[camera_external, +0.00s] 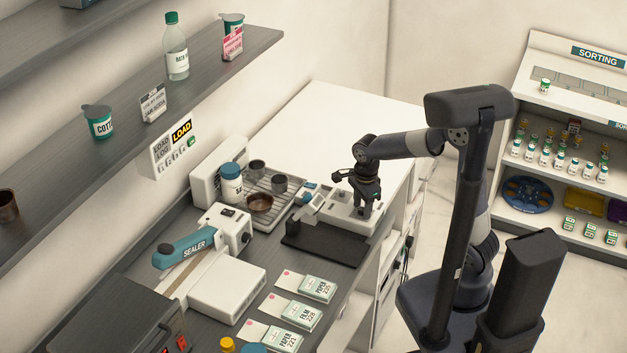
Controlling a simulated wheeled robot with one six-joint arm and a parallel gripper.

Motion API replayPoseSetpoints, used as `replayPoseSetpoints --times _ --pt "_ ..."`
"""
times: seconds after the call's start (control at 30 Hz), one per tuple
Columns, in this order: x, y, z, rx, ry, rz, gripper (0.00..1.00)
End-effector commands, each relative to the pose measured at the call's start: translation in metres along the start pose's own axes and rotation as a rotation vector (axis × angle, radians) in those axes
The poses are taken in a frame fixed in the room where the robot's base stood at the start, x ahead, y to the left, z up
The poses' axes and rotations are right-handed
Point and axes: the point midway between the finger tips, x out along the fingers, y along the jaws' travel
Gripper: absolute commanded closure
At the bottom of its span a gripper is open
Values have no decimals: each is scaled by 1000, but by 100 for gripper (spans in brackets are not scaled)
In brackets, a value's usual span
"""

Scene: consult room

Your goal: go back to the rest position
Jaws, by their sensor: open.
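My gripper (367,206) is at the end of my arm, pointing down over a white tray-like holder (338,214) on the counter. The jaws are open. I see nothing clearly held between them. Whether the fingertips touch the holder cannot be told from this view. My arm reaches left from its column, with the forearm roughly level above the counter.
Paper packets (318,288) lie in front. A sorting shelf (560,150) stands right. The white counter behind (330,125) is clear.

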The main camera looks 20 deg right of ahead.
Motion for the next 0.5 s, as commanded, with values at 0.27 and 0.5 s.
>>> replayPoseSetpoints --times 0.27,0.5 --pt "0 0 0 -210 -9 0 57" --pt "0 0 -1 -393 -16 -1 57"
